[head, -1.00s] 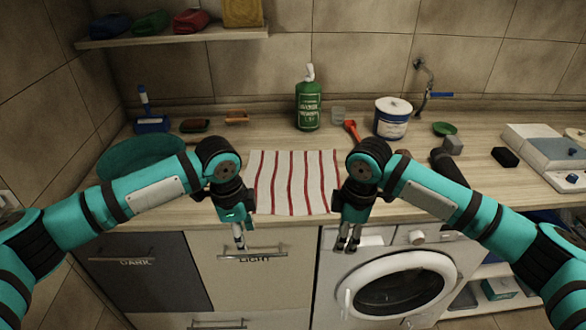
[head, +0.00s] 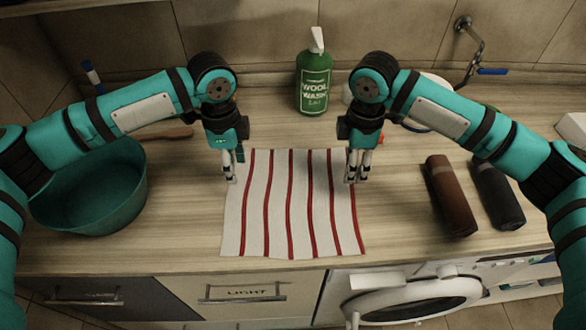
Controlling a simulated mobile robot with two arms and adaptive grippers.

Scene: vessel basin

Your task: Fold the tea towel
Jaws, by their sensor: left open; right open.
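The tea towel (head: 290,215) is white with red stripes and lies flat and spread out on the wooden worktop, its near edge close to the counter's front edge. My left gripper (head: 230,180) is open at the towel's far left corner, fingers pointing down. My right gripper (head: 354,180) is open at the towel's far right corner, fingers pointing down. Both look empty. I cannot tell whether the fingertips touch the cloth. The far right corner is partly hidden by my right gripper.
A green wool wash bottle (head: 314,80) stands behind the towel. A teal basin (head: 95,190) is on the left. A brown roll (head: 450,195) and a black roll (head: 497,190) lie on the right. A washing machine (head: 415,300) is below. The worktop (head: 400,215) right of the towel is bare.

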